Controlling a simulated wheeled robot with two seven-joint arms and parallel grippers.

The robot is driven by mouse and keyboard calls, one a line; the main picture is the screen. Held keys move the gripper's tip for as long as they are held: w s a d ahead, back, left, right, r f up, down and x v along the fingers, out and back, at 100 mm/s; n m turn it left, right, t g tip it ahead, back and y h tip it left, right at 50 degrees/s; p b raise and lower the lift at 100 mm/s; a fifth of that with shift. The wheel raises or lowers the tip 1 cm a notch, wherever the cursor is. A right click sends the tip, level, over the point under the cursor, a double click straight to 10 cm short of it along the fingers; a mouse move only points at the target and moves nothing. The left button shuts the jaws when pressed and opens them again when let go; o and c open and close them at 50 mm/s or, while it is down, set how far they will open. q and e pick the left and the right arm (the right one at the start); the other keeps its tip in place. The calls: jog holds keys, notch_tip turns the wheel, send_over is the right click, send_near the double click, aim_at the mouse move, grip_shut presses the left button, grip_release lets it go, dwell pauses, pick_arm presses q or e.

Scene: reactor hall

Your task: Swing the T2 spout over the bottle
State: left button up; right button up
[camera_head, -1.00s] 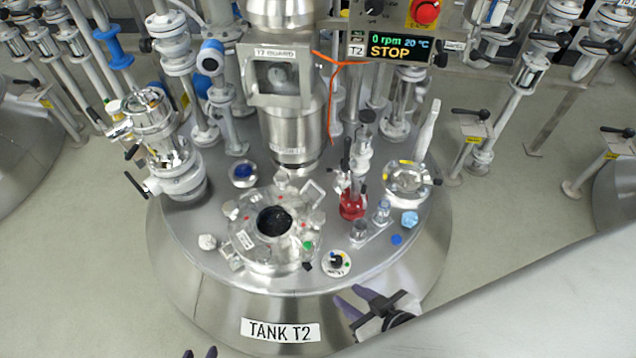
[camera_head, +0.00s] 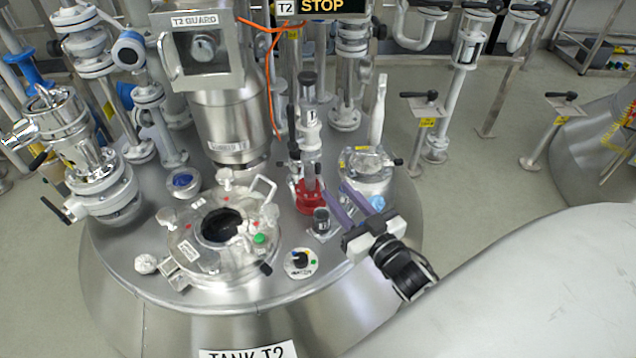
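The T2 sampling valve (camera_head: 310,195), with a red base and an upright grey body, stands on the tank lid right of the open round hatch. I cannot make out which way its spout points. A small clear bottle (camera_head: 321,220) stands on a little plate just in front of the valve. A second small bottle seen earlier is hidden behind my gripper. My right gripper (camera_head: 335,189) has purple fingers, spread apart and empty. It comes in from the lower right, with its fingertips just right of the red base; contact cannot be told. My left gripper is out of view.
The open hatch (camera_head: 222,226) with its clamps and raised handle lies left of the valve. A round sight glass (camera_head: 366,164) is behind the gripper. A dial (camera_head: 300,262) sits near the front rim. The guarded agitator column (camera_head: 228,115) rises behind.

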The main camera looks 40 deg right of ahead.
aim_at(320, 169)
jog(key=w, duration=0.3)
jog(key=w+b, duration=0.1)
jog(key=w, duration=0.3)
jog(key=w+d, duration=0.1)
jog(key=w, duration=0.2)
jog(key=shift+w+r+b, duration=0.1)
jog(key=shift+w+b, duration=0.1)
jog(key=shift+b, duration=0.15)
grip_shut()
